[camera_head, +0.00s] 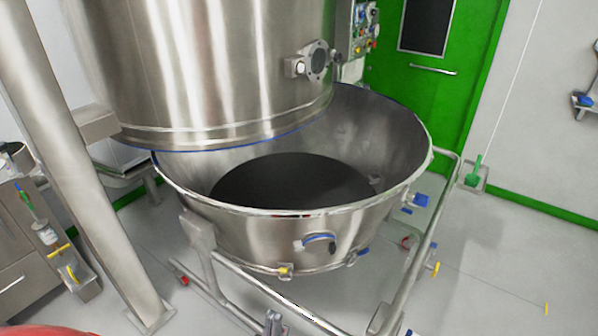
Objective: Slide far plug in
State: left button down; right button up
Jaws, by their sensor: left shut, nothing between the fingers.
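A large steel bowl (250,228) with a dark floor stands on a wheeled tubular frame, under a raised steel cylinder (215,60). I cannot tell which fitting is the far plug. A yellow fitting (285,271) is on the lower front. My right gripper is not in view.
A slanted steel post (85,170) stands left of the bowl. The frame's rail (430,235) runs along the right. Steel drawers (25,265) stand at the far left. A green door (415,85) is behind.

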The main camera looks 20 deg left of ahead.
aim_at(421, 200)
jog(key=i+l, duration=0.1)
jog(key=l, duration=0.3)
jog(key=i+l, duration=0.15)
jog(key=l, duration=0.2)
jog(key=i+l+z, duration=0.4)
jog(key=i+z, duration=0.15)
jog(key=i, duration=0.2)
